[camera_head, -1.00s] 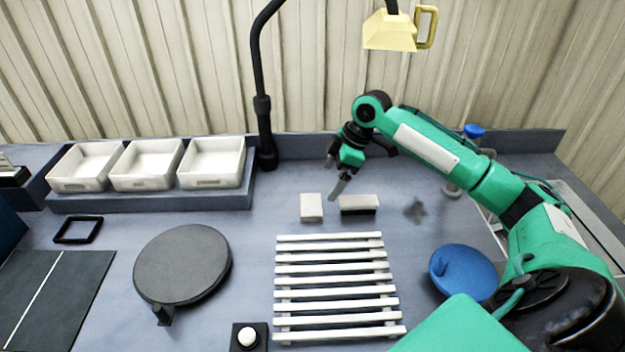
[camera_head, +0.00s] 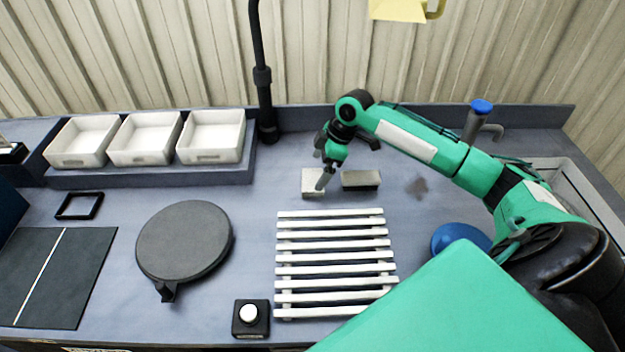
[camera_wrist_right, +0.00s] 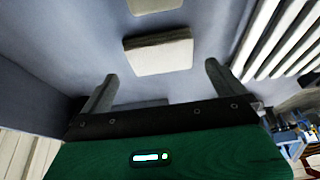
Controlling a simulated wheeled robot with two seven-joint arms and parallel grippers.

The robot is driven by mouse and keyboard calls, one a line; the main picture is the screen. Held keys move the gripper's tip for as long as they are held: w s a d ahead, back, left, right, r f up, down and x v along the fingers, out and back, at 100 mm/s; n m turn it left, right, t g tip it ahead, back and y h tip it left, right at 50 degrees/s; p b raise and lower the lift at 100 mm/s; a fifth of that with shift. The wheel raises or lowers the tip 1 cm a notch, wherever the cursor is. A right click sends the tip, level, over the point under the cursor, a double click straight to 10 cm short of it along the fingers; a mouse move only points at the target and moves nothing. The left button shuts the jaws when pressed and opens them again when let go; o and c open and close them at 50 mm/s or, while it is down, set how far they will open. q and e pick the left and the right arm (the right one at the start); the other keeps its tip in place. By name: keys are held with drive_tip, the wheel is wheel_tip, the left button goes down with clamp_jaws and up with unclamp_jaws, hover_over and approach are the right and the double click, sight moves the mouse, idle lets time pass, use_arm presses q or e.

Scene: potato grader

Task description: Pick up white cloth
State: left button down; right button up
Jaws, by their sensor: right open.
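The white cloth (camera_head: 312,182) is a small folded pad lying flat on the grey-blue bench behind the slatted rack. It also shows in the right wrist view (camera_wrist_right: 158,54), ahead of the fingertips. My right gripper (camera_head: 324,178) hangs over the cloth and covers part of it in the head view. In the right wrist view the right gripper (camera_wrist_right: 160,82) has its two fingers wide apart, with nothing between them. My left gripper is out of view.
A pale block with a dark side (camera_head: 360,180) lies just right of the cloth. The white slatted rack (camera_head: 333,243) is in front. White bins (camera_head: 211,137), a round dark plate (camera_head: 184,242), a black post (camera_head: 263,95) and a blue round object (camera_head: 455,237) surround the area.

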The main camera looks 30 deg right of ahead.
sight(313, 178)
drive_tip(key=p+x, duration=0.1)
drive_tip(key=x, duration=0.3)
drive_tip(key=shift+f, duration=0.2)
drive_tip(key=shift+d, duration=0.1)
drive_tip(key=c, duration=0.8)
drive_tip(key=shift+r, duration=0.1)
wheel_tip(313, 178, up, 20)
drive_tip(key=b, duration=0.3)
drive_tip(key=shift+o, duration=0.7)
drive_tip(key=shift+c, duration=0.3)
